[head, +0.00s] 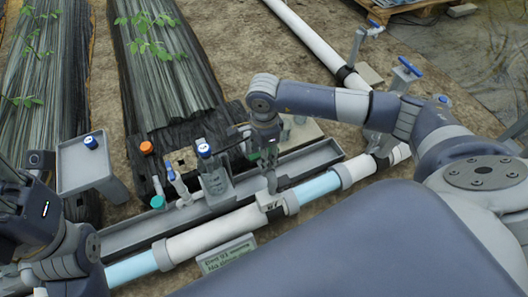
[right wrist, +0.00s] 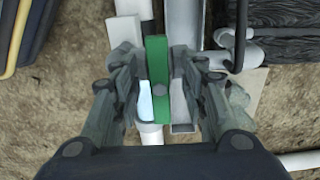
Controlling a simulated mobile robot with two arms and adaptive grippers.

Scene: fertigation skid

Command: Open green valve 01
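A green valve handle (right wrist: 158,72) stands out as a narrow upright bar in the middle of the right wrist view. My right gripper (right wrist: 159,88) is open, with one finger on each side of the handle. Gaps show between the handle and both fingers. In the head view my right gripper (head: 269,176) points down over the pipe run, and only a small patch of green (head: 253,155) shows beside it. The gripper hides most of the valve there, and I cannot read a 01 label. My left arm is at the left edge, its fingers out of view.
A white pipe (head: 210,234) with light blue sections runs beside a grey channel (head: 125,233). Nearby are an orange knob (head: 146,147), a teal knob (head: 157,201) and a blue-topped fitting (head: 204,149). A grey tray (head: 72,165) stands left. A blue-handled valve (head: 408,67) is at right.

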